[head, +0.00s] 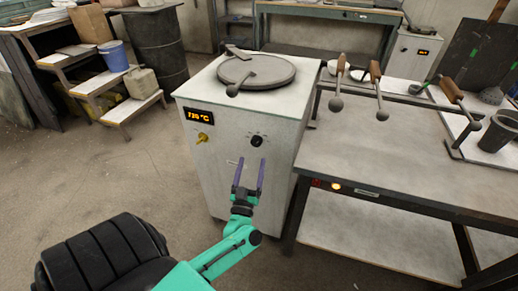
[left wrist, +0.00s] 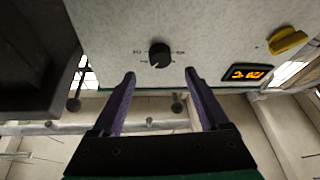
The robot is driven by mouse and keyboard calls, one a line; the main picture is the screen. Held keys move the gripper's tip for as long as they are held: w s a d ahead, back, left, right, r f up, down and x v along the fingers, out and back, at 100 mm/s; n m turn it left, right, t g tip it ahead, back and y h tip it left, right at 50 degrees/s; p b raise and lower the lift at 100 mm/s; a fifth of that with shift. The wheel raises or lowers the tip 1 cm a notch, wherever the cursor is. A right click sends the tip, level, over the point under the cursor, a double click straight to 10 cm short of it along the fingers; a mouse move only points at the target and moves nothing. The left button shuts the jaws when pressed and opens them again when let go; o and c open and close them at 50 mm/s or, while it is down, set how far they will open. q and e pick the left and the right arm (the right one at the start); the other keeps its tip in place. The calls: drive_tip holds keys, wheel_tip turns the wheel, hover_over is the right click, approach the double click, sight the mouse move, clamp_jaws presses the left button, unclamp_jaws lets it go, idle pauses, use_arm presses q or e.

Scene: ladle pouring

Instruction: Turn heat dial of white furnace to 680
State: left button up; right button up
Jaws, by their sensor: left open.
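The white furnace (head: 225,165) stands in the middle of the head view, with a round grey lid (head: 270,72) on top. Its front has an orange-lit display (head: 199,115) that seems to read about 736 °C. A black heat dial (head: 257,140) is on the right of that front, and a yellow knob (head: 203,138) is below the display. My left gripper (head: 251,162) is open and empty, just below the dial. In the left wrist view the dial (left wrist: 159,55) lies just beyond the open fingertips (left wrist: 160,75), apart from them. The dial's exact setting is too small to read.
A grey workbench (head: 400,165) stands close to the furnace's right side, with ladles (head: 375,75) above it and a dark pot (head: 499,130) at its right. Wooden steps (head: 125,100) and a black drum (head: 155,50) are at the back left. The floor left of the furnace is clear.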

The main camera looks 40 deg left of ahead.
sight(256, 144)
use_arm(q)
drive_tip(key=x, duration=0.6)
drive_tip(key=shift+w+a, duration=0.2)
drive_tip(key=shift+w, duration=0.15)
use_arm(e)
drive_tip(key=shift+s+d+r, duration=0.1)
drive_tip(key=shift+d, duration=0.45)
use_arm(q)
drive_tip(key=shift+r, duration=0.1)
clamp_jaws()
